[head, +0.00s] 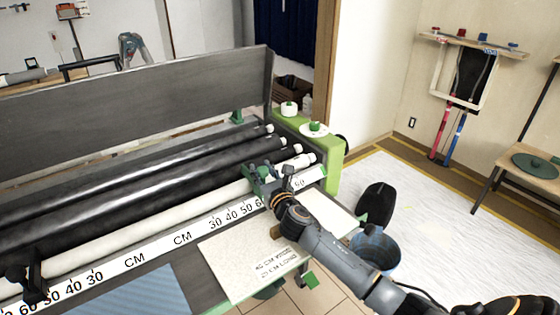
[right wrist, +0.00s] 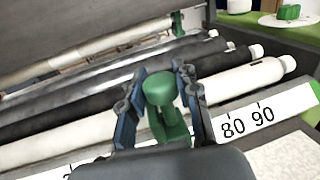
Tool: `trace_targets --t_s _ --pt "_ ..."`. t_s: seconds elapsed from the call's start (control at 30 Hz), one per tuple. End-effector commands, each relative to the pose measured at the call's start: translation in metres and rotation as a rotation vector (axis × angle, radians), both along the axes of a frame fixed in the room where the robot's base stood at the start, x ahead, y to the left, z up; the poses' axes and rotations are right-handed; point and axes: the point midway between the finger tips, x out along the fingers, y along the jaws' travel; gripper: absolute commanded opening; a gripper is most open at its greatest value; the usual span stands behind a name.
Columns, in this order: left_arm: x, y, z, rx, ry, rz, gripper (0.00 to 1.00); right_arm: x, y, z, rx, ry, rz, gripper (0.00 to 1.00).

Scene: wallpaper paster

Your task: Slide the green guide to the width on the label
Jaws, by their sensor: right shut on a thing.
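The green guide (head: 262,176) sits on the machine's front rail, above the white ruler strip (head: 180,238). In the right wrist view its rounded green knob (right wrist: 160,90) stands between my fingers. My right gripper (head: 275,178) is shut on the guide. The ruler shows 30, 40 and 50 to the left of the guide and 90 to its right; the mark at the guide is hidden by my gripper. The label (head: 245,262) is a cream sheet printed with a width and a length in CM; its digits are too small to read surely. My left gripper is not in view.
A black guide (head: 33,280) stands at the ruler's left end. White and dark rollers (head: 150,215) lie behind the ruler. A green end plate (head: 322,150) closes the right side. A blue sheet (head: 145,295) lies left of the label. The rail left of the green guide looks clear.

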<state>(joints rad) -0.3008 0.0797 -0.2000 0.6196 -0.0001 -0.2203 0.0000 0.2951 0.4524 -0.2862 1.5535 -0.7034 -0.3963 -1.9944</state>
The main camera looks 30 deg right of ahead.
Motion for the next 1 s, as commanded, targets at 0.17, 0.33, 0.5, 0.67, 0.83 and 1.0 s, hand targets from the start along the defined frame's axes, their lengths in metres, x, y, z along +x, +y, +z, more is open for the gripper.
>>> trace_targets --t_s 0.17,0.33,0.5,0.67,0.83,1.0 --pt "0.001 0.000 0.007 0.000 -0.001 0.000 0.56 -0.003 0.032 -0.001 0.000 0.003 0.005 0.00" --pt "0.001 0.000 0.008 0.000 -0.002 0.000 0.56 -0.004 0.044 -0.002 -0.001 0.003 0.004 0.00" --pt "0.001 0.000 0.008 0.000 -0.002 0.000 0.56 -0.004 0.045 -0.002 -0.002 0.003 0.003 0.00" --pt "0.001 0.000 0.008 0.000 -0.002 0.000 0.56 -0.004 0.045 -0.003 -0.002 0.004 0.003 0.00" --pt "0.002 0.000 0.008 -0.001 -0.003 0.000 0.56 -0.004 0.044 -0.002 -0.002 0.003 0.002 0.56" --pt "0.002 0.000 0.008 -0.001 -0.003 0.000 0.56 -0.004 0.044 -0.001 -0.001 0.002 0.001 0.56"
